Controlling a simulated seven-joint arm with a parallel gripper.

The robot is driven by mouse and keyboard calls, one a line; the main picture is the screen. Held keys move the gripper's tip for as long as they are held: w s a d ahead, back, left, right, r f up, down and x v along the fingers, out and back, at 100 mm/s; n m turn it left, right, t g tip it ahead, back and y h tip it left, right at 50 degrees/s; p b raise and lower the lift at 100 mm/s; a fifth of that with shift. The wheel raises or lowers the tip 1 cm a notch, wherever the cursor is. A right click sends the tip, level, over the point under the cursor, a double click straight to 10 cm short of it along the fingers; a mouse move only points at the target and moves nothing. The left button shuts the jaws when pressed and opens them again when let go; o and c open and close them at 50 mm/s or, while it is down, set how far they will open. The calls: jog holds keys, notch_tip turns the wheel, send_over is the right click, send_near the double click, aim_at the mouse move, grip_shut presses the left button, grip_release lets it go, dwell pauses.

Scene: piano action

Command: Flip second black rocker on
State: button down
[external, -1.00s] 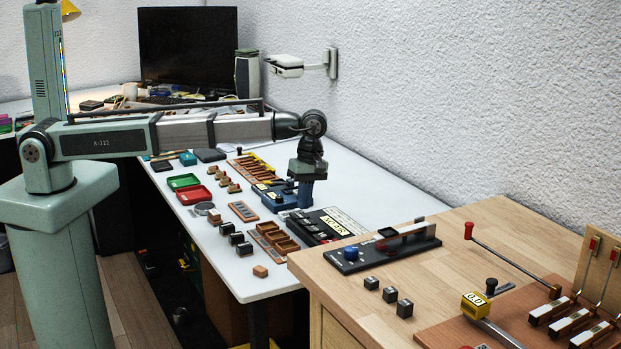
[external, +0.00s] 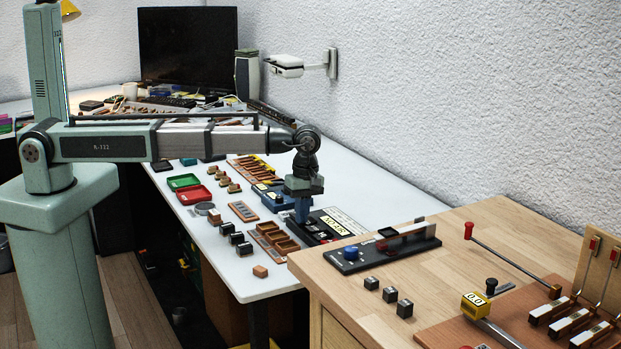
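A black device (external: 341,226) with a yellow label lies flat on the white table. Small dark parts show on its top, but they are too small to tell which is the second black rocker or how it is set. My gripper (external: 302,217) points straight down over the left edge of this device and hides part of it. Its fingers look close together, but whether they are open or shut is unclear. I cannot tell whether the fingertips touch anything.
A blue device (external: 272,197) sits just behind my gripper. A wooden compartment tray (external: 279,243) and several black blocks (external: 236,238) lie in front and to the left. Red (external: 194,195) and green (external: 183,182) trays stand further left. A wooden bench (external: 420,270) adjoins at right.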

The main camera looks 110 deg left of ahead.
jog(key=shift+w+a, duration=0.15)
jog(key=shift+w+a+r, duration=0.2)
jog(key=shift+w+a, duration=0.2)
jog(key=shift+w, duration=0.05)
jog(key=shift+r, duration=0.1)
dwell(0.4)
notch_tip(320, 180, up, 14)
jog(key=s+d, duration=0.1)
jog(key=shift+s+d, duration=0.15)
jog(key=shift+s, duration=0.05)
dwell(0.3)
